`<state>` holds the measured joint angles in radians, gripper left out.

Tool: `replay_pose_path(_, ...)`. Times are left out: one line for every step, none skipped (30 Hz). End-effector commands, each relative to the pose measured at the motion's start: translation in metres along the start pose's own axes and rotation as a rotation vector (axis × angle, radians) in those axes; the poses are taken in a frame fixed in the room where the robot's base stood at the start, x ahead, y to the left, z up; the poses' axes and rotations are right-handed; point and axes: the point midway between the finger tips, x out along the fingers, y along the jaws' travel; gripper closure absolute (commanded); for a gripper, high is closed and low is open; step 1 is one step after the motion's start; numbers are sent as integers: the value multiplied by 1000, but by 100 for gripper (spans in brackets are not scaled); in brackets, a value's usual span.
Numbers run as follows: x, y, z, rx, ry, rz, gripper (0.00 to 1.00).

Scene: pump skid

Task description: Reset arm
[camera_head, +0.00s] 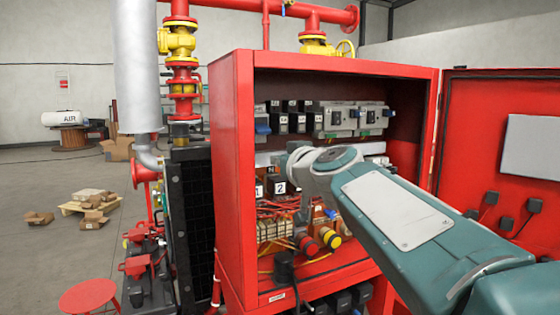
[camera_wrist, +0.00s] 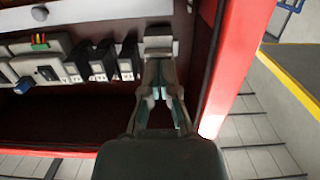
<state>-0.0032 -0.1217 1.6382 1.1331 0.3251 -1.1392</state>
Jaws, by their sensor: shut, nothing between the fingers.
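My arm reaches from the lower right of the head view into the front of the open red cabinet (camera_head: 232,170). Its wrist is before the middle of the cabinet; the fingers cannot be clearly made out there. In the wrist view my gripper (camera_wrist: 160,68) is shut and empty, with a grey block (camera_wrist: 158,46) just beyond its fingertips. I cannot tell whether they touch. Black labelled modules (camera_wrist: 103,62) stand in a row to the left of the fingers. The cabinet's red edge is close on the right.
The cabinet door (camera_head: 510,160) stands open at the right, beside my arm. Wires and red and yellow knobs (camera_head: 330,238) are low in the cabinet. A black radiator (camera_head: 190,220) and a red stool (camera_head: 88,296) stand left. Floor farther left is mostly clear, with cartons (camera_head: 90,218).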

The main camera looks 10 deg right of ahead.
Motion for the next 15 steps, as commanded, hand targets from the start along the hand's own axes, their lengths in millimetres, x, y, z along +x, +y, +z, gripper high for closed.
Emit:
replay_pose_path(-2,0,2,1,-5,-1,100)
replay_pose_path(-5,-1,4,4,-13,-5,100)
replay_pose_path(-10,-4,10,5,-32,-13,100)
replay_pose_path(-16,-8,18,9,-54,-22,100)
replay_pose_path(-24,-12,26,14,-81,-31,100)
replay_pose_path(-36,-17,42,23,-128,-44,100)
replay_pose_path(-47,-22,56,29,-171,-54,100)
replay_pose_path(-58,-27,71,39,-217,-61,100)
replay_pose_path(-74,-32,92,50,-282,-65,100)
replay_pose_path(-86,-36,108,60,-329,-66,100)
replay_pose_path(-97,-39,124,69,-378,-63,100)
replay_pose_path(-113,-43,145,81,-440,-56,100)
replay_pose_path(-125,-45,160,89,-487,-47,100)
replay_pose_path(-137,-46,176,98,-533,-35,100)
replay_pose_path(-154,-47,196,109,-593,-16,100)
